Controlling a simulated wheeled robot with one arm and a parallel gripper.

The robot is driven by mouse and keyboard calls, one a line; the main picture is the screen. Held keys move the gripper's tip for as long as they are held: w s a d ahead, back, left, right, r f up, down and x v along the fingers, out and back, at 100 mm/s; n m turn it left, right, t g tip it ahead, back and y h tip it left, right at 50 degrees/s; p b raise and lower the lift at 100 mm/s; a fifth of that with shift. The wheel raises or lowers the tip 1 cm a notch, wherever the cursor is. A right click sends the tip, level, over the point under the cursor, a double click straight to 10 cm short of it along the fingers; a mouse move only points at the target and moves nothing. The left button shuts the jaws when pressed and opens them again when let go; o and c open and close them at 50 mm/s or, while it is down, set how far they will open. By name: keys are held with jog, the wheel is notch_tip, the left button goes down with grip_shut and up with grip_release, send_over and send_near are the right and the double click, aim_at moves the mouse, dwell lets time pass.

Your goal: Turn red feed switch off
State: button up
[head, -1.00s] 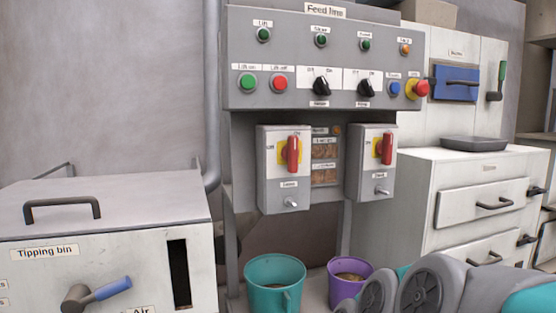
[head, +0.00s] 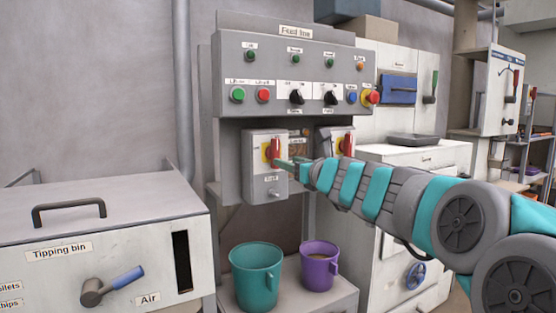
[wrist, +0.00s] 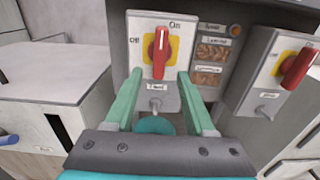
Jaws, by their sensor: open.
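The left red switch handle (wrist: 161,52) sits on a yellow plate on a grey switch box (head: 264,186) below the control panel. In the wrist view it stands nearly upright, its top towards "On"; "Off" is printed to the left. The small label under it is hard to read. My gripper (wrist: 160,78) is open, its two teal fingers on either side of the handle's lower end. I cannot tell whether they touch it. In the head view my gripper (head: 290,164) is at this box. A second red switch handle (wrist: 298,68) is on the box to the right.
The panel above (head: 295,75) carries buttons, black knobs and a red emergency button (head: 371,97). A teal bucket (head: 256,278) and a purple bucket (head: 318,267) stand below. The tipping bin (head: 100,225) is at the left. My arm partly covers the right switch box.

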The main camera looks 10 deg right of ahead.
aim_at(275, 153)
jog(key=shift+x, duration=2.9)
grip_shut()
